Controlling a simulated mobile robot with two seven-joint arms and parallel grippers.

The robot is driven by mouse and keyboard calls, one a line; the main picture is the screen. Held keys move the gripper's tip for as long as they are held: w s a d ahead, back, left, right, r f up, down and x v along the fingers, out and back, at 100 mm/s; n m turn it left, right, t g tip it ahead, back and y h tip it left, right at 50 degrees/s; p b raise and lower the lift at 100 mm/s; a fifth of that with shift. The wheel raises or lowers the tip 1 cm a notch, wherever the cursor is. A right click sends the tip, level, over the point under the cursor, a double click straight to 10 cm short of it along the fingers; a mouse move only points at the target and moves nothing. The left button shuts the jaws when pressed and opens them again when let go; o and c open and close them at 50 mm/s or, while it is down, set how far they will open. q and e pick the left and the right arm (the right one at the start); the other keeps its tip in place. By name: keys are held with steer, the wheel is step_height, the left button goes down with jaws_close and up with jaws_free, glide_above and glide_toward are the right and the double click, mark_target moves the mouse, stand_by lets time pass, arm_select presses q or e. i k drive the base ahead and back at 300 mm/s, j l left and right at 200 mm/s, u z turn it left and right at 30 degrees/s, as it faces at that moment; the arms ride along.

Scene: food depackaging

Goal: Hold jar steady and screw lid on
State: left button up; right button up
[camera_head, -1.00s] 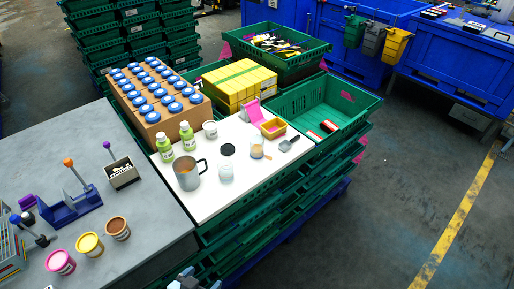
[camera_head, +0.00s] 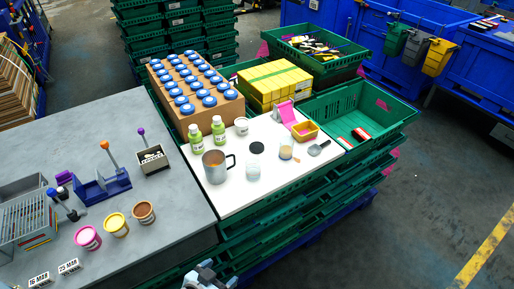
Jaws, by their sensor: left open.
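A clear, empty-looking jar (camera_head: 253,173) stands upright on the white board (camera_head: 237,198). A dark round lid (camera_head: 257,148) lies just behind it, apart from it. A second clear jar (camera_head: 286,153) with some brown content stands to the right; I cannot tell which jar the lid belongs to. My left gripper (camera_head: 209,272) shows at the bottom edge, in front of and well away from the jars. It is open and partly cut off by the frame. My right gripper is not in view.
A grey mug (camera_head: 215,168) stands left of the jar, with two green bottles (camera_head: 195,138) behind. A pink stand (camera_head: 287,114), yellow bin (camera_head: 304,132) and scoop (camera_head: 319,148) are to the right. Blue-lidded jars fill a cardboard box (camera_head: 205,116). Colored tubs (camera_head: 116,226) stand on the grey table.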

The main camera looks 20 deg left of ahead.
mark_target(285, 153)
steer(key=i+l+u, duration=0.4)
steer(key=l, duration=0.25)
steer(key=i+l+u, duration=0.4)
steer(key=l, duration=0.4)
steer(key=i, duration=0.1)
